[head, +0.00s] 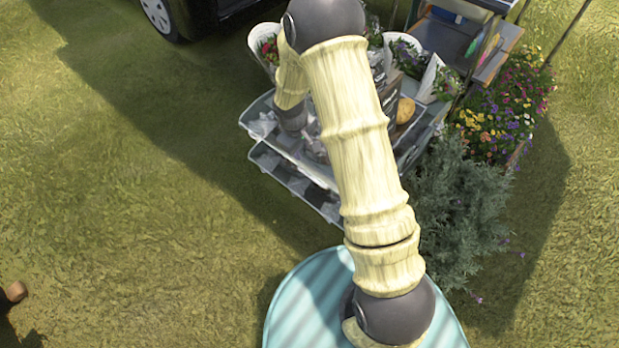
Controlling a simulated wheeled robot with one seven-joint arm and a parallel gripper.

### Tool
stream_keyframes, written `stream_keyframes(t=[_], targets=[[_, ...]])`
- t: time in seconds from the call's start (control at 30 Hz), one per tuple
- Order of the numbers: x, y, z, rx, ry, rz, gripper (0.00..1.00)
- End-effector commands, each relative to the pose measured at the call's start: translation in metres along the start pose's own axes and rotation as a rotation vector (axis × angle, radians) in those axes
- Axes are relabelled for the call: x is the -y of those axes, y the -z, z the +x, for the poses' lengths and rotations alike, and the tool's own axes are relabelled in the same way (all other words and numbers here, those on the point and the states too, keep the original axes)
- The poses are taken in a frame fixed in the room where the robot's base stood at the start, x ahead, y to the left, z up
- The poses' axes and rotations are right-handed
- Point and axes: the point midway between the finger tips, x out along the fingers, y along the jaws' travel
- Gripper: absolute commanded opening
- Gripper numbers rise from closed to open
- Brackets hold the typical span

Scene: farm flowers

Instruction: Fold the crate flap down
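My arm reaches over a grey two-level cart (262,128) and hides much of its top. My gripper (314,143) is low over the cart top, partly behind my arm. Its fingers blend with the grey things there, so I cannot see whether they are open or touching anything.
White pots of flowers (264,48) and white-wrapped plants (436,80) stand at the cart's back. A round yellow-brown thing (405,110) lies on its right. A grey-green bush (459,200) and a flower bed (505,115) border the right.

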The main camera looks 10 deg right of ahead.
Motion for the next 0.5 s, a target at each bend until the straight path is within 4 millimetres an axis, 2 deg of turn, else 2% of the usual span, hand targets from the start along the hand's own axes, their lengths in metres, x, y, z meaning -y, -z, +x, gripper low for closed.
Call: stream_keyframes(t=[0.27, 0.5], targets=[[0.001, 0.0, 0.002, 0.001, 0.001, 0.0, 0.32], [0.002, -0.001, 0.03, 0.003, 0.002, -0.001, 0.32]])
